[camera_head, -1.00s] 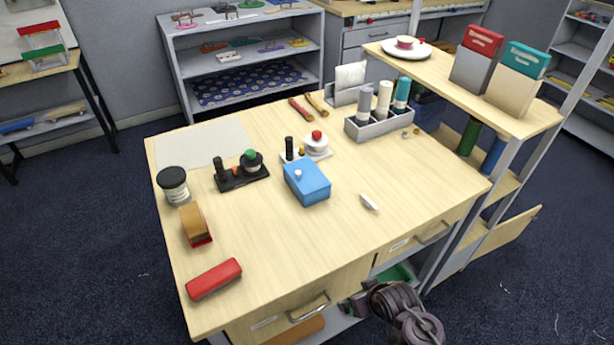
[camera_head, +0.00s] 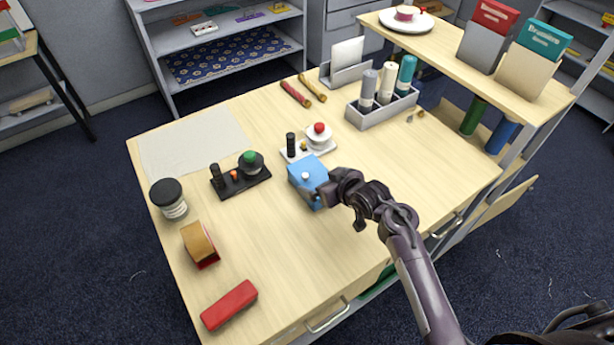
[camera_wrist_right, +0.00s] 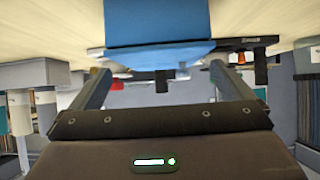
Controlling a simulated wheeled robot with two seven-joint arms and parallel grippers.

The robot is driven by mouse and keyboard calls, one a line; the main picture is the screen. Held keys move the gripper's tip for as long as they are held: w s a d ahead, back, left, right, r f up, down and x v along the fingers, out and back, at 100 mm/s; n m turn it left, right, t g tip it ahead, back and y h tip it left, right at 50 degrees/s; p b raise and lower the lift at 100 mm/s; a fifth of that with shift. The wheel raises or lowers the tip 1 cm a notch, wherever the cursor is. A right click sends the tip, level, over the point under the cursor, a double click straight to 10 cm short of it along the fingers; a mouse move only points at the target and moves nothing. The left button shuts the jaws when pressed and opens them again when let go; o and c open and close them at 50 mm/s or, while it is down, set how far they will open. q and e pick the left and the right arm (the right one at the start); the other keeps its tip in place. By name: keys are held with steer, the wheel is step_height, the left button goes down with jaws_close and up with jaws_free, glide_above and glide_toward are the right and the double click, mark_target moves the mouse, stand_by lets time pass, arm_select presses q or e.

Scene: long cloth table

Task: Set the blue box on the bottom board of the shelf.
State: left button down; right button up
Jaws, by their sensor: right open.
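The blue box (camera_head: 307,172), with a small white knob on top, sits on the wooden table, its right side partly hidden by my right gripper (camera_head: 326,190). In the right wrist view the blue box (camera_wrist_right: 158,24) is straight ahead. My right gripper's two fingers (camera_wrist_right: 162,80) are spread there, with the box's lid edge beyond or between them; I cannot tell if they touch it. A grey shelf (camera_head: 159,50) stands behind the table, blue patterned cloth on its low board. A wooden-board rack (camera_head: 455,62) stands at the right. My left gripper is out of view.
Beside the box are a white stand with a red-topped piece (camera_head: 319,136) and a black tray with a green-topped piece (camera_head: 241,180). A grey holder with rolls (camera_head: 382,115) stands behind right. A red case (camera_head: 229,305) lies at the front left. The table's front middle is clear.

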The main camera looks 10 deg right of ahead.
mark_target(316, 179)
steer(key=shift+w+a+f, duration=0.2)
steer(key=shift+w+f, duration=0.05)
steer(key=shift+w, duration=0.1)
steer(key=shift+w+a+f+p, duration=0.15)
steer(key=shift+w+f+p, duration=0.1)
steer(key=shift+p, duration=0.2)
steer(key=x, duration=0.3)
steer(key=shift+w+a+f+p, duration=0.1)
steer(key=shift+w+f+p, duration=0.05)
steer(key=shift+p, duration=0.2)
steer(key=shift+w+a+f, duration=0.15)
steer(key=shift+w+f, duration=0.1)
steer(key=shift+w, duration=0.05)
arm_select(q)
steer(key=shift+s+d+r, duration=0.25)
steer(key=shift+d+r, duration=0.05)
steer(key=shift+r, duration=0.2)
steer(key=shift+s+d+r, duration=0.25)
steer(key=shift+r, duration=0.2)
arm_select(e)
steer(key=shift+c, duration=0.4)
steer(key=c, duration=0.7)
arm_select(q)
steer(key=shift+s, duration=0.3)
arm_select(e)
steer(key=shift+c, duration=1.1)
steer(key=shift+r, duration=0.1)
